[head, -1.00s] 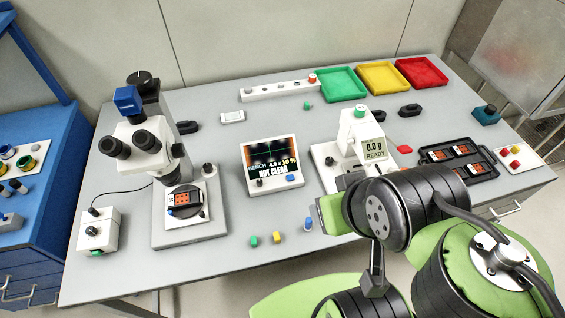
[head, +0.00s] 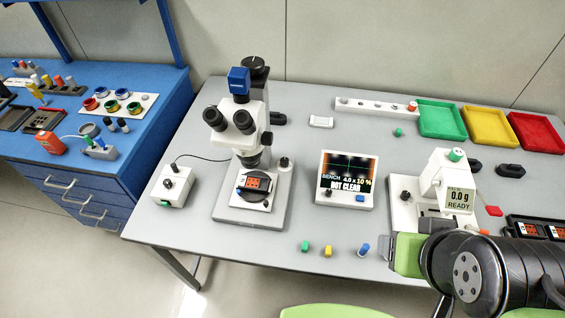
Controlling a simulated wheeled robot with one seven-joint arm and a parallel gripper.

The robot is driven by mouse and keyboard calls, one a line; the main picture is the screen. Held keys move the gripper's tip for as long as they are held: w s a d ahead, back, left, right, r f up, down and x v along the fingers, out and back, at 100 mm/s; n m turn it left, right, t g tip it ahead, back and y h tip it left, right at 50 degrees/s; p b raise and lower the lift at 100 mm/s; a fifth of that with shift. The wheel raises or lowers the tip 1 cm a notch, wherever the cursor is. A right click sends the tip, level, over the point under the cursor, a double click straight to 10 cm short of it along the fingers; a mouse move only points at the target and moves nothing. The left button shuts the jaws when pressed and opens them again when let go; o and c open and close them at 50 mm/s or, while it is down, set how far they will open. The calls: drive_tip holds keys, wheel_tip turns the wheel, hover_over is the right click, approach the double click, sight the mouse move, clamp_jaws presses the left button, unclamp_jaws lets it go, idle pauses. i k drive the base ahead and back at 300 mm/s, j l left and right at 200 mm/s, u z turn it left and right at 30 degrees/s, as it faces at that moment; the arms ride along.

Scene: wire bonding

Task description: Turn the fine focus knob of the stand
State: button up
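The microscope stand (head: 226,212) is at the left of the grey table, with a white binocular head (head: 238,127) and a dark column. A dark knob (head: 267,138) shows on the right side of its body, and another small knob (head: 284,162) stands at the right of its base. I cannot tell which is the fine focus knob. A square part with an orange-red face (head: 257,182) lies on the stage under the lens. My gripper (head: 387,246) shows only partly at the lower right, far from the stand; its fingers are too hidden to read.
Small green (head: 305,246), yellow (head: 328,250) and blue (head: 364,250) pieces lie near the front edge. A knobbed white box (head: 172,188) sits left. A white READY device (head: 447,185) is near my arm.

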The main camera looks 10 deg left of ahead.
sight(284, 161)
drive_tip(key=j+u, duration=0.1)
drive_tip(key=j, duration=0.35)
drive_tip(key=i+j+u, duration=0.15)
drive_tip(key=j, duration=0.25)
drive_tip(key=i+j+u, duration=0.1)
drive_tip(key=j, duration=0.3)
drive_tip(key=i+j+u, duration=0.15)
drive_tip(key=j, duration=0.25)
